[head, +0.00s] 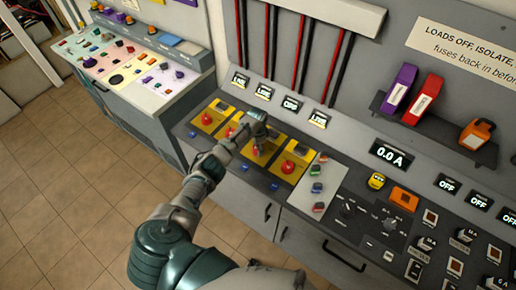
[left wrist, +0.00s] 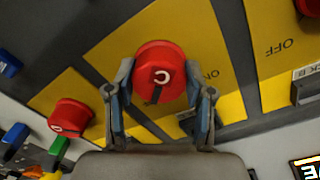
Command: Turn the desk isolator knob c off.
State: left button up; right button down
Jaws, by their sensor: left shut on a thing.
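Knob c (left wrist: 160,68) is a round red knob marked with a C, on a yellow plate. In the left wrist view a dark mark shows on its lower edge, and the word ON stands on the plate just right of it. My left gripper (left wrist: 163,102) has one finger on each side of the knob and is shut on it. In the head view the left gripper (head: 258,135) is over the third yellow plate from the left and hides part of knob c. My right gripper is not in view.
Neighbouring red knobs (head: 230,131) (head: 289,167) stand close on both sides. A lit display (head: 291,104) sits above the plates. A panel with switches (head: 385,222) lies to the right. A second desk (head: 130,70) stands at the left, and the floor (head: 70,190) is clear.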

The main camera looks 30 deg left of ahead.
pick_arm(q)
jog(key=shift+w+r, duration=0.25)
jog(key=o, duration=1)
jog(key=shift+c, duration=0.2)
jog(key=shift+o, duration=1)
jog(key=shift+f, duration=0.2)
jog(key=shift+r, duration=0.2)
notch_tip(320, 180, up, 11)
jog(key=shift+w+a+r, duration=0.15)
jog(key=shift+a+r, duration=0.05)
